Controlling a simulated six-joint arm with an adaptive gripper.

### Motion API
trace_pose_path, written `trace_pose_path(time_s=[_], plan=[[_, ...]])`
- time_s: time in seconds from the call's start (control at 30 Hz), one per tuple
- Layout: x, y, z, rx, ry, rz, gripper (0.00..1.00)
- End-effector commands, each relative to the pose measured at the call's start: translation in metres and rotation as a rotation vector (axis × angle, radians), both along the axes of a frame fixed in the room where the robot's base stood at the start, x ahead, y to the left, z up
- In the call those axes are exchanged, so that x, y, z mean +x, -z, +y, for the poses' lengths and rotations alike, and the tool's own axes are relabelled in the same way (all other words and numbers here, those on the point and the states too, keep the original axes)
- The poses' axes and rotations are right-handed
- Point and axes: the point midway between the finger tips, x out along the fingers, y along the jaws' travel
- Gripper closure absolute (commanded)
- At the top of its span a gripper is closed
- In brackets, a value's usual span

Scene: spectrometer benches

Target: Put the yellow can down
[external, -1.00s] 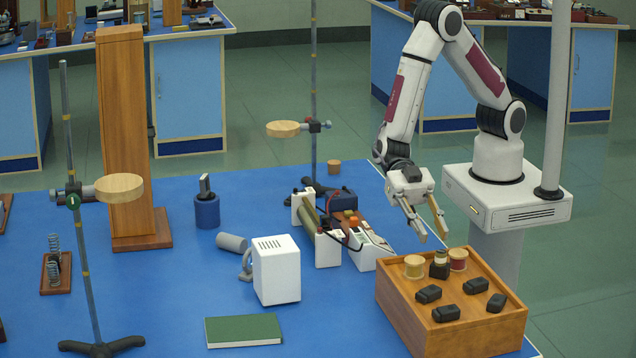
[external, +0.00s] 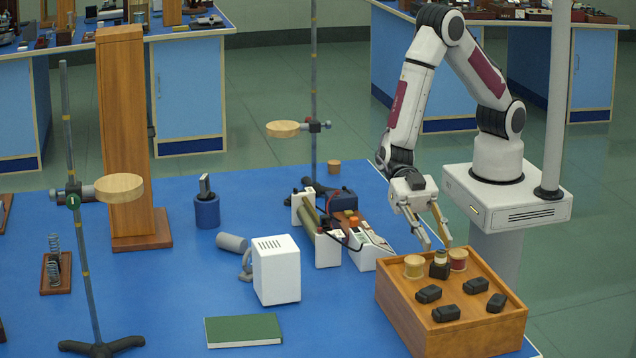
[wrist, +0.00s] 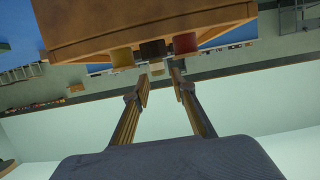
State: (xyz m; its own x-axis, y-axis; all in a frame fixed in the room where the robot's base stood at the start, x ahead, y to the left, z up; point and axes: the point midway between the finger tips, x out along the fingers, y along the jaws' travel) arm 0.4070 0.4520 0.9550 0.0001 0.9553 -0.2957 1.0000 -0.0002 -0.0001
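The yellow can (external: 414,267) stands upright on the top of the wooden box, near its back left edge. It also shows at the box edge in the wrist view (wrist: 122,58). My gripper (external: 437,244) is open, its two fingers apart with nothing held between them. The fingers point down behind the back edge of the box, to the right of the yellow can and apart from it. The open fingers also show in the wrist view (wrist: 160,82).
The wooden box (external: 400,300) also carries a dark bottle (external: 439,271) with a pale top, a red can (external: 458,260) and several black blocks (external: 446,313). An instrument (external: 348,230) with cables stands left of my gripper. A white case (external: 276,272) stands farther left.

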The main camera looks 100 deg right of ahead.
Motion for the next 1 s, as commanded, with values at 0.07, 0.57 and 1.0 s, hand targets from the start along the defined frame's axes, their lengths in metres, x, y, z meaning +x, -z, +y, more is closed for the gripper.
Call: trace_pose_path(time_s=[0.07, 0.57, 1.0], plan=[[0.000, 0.000, 0.001, 0.000, 0.000, 0.000, 0.75], [0.003, 0.017, 0.041, -0.001, -0.002, 0.000, 0.75], [0.003, 0.019, 0.048, -0.001, 0.001, 0.000, 0.75]])
